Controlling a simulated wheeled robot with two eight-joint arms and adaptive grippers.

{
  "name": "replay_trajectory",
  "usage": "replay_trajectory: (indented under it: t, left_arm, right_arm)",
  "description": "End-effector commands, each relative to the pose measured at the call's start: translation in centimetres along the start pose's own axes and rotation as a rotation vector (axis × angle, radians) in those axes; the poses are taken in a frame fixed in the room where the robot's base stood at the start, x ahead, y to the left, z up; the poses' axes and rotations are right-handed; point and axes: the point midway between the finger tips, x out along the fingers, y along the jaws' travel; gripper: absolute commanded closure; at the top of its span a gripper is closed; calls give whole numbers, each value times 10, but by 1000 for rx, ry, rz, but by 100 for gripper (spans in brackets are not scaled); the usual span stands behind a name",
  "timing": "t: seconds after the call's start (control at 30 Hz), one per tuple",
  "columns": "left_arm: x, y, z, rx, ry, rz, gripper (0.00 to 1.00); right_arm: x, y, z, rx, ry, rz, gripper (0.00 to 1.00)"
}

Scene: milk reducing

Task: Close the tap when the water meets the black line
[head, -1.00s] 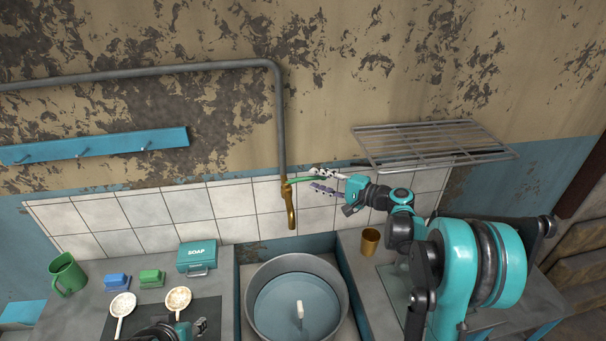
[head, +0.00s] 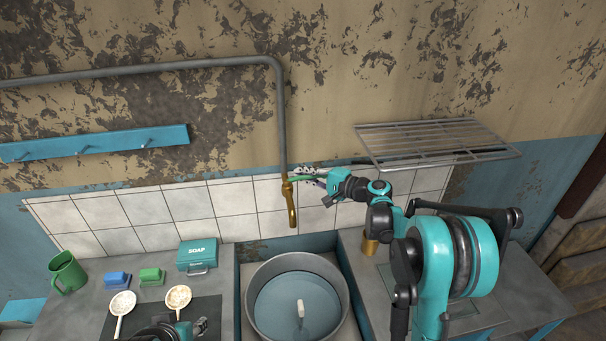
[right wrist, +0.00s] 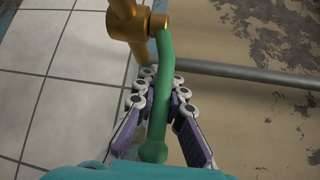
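The brass tap (head: 291,205) ends the grey wall pipe above the round metal basin (head: 263,326). Pale blue water (head: 283,312) covers the basin's bottom, with a small white piece (head: 300,308) in it. No black line can be made out. The tap's green handle (head: 306,178) points right; the right wrist view shows it close up (right wrist: 163,75). My right gripper (right wrist: 164,100) has a finger against each side of the handle and appears shut on it. My left gripper (head: 201,326) is low at the picture's bottom, over the left counter; its fingers are too small to read.
On the left counter are a green mug (head: 67,273), blue and green sponges, a soap box (head: 198,254) and two pale ladles. A brass cup (head: 370,246) stands right of the basin, partly behind my right arm. A wire rack (head: 430,142) juts out above that arm.

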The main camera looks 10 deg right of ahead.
Motion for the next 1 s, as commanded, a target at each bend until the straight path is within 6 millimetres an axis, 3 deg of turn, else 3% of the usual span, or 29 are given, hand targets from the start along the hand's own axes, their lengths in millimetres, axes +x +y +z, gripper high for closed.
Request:
replay_trajectory:
  t: [0.23, 0.6, 0.93, 1.0]
  left_arm:
    - [2, 0, 1, 0, 0, 0, 60]
    - [8, 0, 6, 0, 0, 0, 60]
    - [8, 0, 6, 0, 0, 0, 60]
    - [8, 0, 6, 0, 0, 0, 60]
  right_arm:
    - [-1, 1, 2, 3, 26, -3, 100]
    - [-14, 4, 9, 37, 276, -37, 100]
    - [-15, 4, 8, 41, 293, -40, 100]
    - [-15, 4, 8, 41, 292, -40, 79]
